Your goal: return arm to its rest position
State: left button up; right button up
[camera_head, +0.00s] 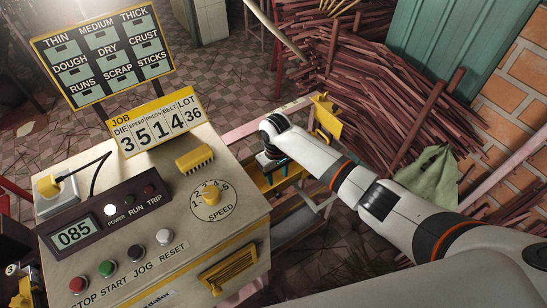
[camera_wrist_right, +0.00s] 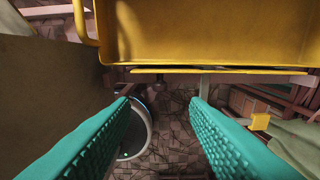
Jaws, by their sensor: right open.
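My right arm (camera_head: 380,200) comes in from the right in the head view, white with orange rings. It reaches over to the right side of the control console. My right gripper (camera_head: 272,160) points down there, beside a yellow part, and is mostly hidden by its own wrist. In the right wrist view its two teal ribbed fingers (camera_wrist_right: 165,100) stand wide apart with nothing between them. A yellow tray-like part (camera_wrist_right: 210,35) lies just beyond the fingertips. I cannot tell whether they touch it. My left gripper is not clearly seen.
The console (camera_head: 150,215) carries a speed dial (camera_head: 211,196), coloured buttons and a display (camera_head: 75,235) reading 085. Signboards (camera_head: 105,55) stand behind it. A pile of reddish-brown sticks (camera_head: 370,80) and a green cloth (camera_head: 432,175) lie beyond my right arm. Tiled floor shows between.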

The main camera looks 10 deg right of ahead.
jog(key=s+d+f+m+b, duration=0.1)
jog(key=s+d+f, duration=0.1)
jog(key=s+f, duration=0.55)
jog(key=s+d+f+t, duration=0.1)
jog(key=s+f, duration=0.3)
jog(key=f, duration=0.6)
jog(key=s+d+f+m+b, duration=0.1)
jog(key=s+d+f, duration=0.1)
jog(key=s+f, duration=0.55)
jog(key=s+d+f, duration=0.1)
jog(key=s+f, duration=0.3)
jog(key=s, duration=0.5)
jog(key=s+d+f, duration=0.2)
jog(key=s+f, duration=0.2)
jog(key=s, duration=0.5)
jog(key=s+d+f+b, duration=0.1)
jog(key=s+f, duration=0.3)
jog(key=s, duration=0.5)
jog(key=shift+s+d+t, duration=0.15)
jog(key=shift+d+t, duration=0.1)
jog(key=shift+t, duration=0.05)
